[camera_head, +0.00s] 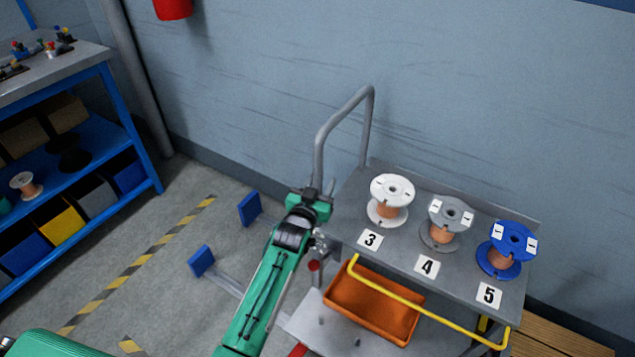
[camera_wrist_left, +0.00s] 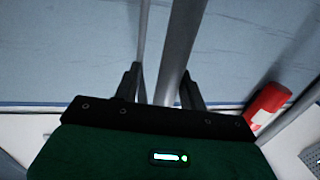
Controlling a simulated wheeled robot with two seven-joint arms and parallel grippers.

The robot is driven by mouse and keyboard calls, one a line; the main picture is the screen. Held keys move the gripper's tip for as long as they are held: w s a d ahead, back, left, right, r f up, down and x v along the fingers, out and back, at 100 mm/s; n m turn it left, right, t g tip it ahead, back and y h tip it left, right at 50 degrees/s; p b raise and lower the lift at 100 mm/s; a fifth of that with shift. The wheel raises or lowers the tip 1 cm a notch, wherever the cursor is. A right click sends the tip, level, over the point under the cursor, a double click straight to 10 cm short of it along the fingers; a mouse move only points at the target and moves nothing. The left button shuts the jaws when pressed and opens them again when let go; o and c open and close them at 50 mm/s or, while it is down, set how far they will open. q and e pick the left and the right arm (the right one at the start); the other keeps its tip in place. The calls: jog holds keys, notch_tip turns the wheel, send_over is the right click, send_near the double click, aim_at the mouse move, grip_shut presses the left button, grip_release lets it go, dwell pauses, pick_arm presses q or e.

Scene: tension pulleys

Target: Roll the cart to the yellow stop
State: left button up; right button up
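The cart (camera_head: 455,269) has a grey top with white, grey and blue spools over labels 3, 4 and 5. Its grey tube handle (camera_head: 320,150) rises at the left end. My left gripper (camera_head: 313,192) is at the handle's lower part. In the left wrist view, the grey tube (camera_wrist_left: 180,50) passes between the fingers of my left gripper (camera_wrist_left: 161,75). The fingers are apart, with a gap to the tube on the left. I cannot make out a yellow stop on the floor. My right gripper is not in view.
Two blue blocks (camera_head: 250,208) (camera_head: 202,261) stand on the floor left of the cart. Yellow-black tape (camera_head: 150,255) marks the open floor beyond. A blue-framed workbench (camera_head: 115,110) stands at the left. The wall (camera_head: 260,80) runs behind the cart. An orange bin (camera_head: 372,312) sits on the lower shelf.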

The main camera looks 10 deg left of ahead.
pick_arm(q)
jog(key=shift+s+a, duration=0.1)
jog(key=shift+a, duration=0.05)
jog(key=shift+s, duration=0.3)
jog(key=s+a, duration=0.1)
jog(key=s, duration=1.2)
jog(key=shift+a, duration=0.35)
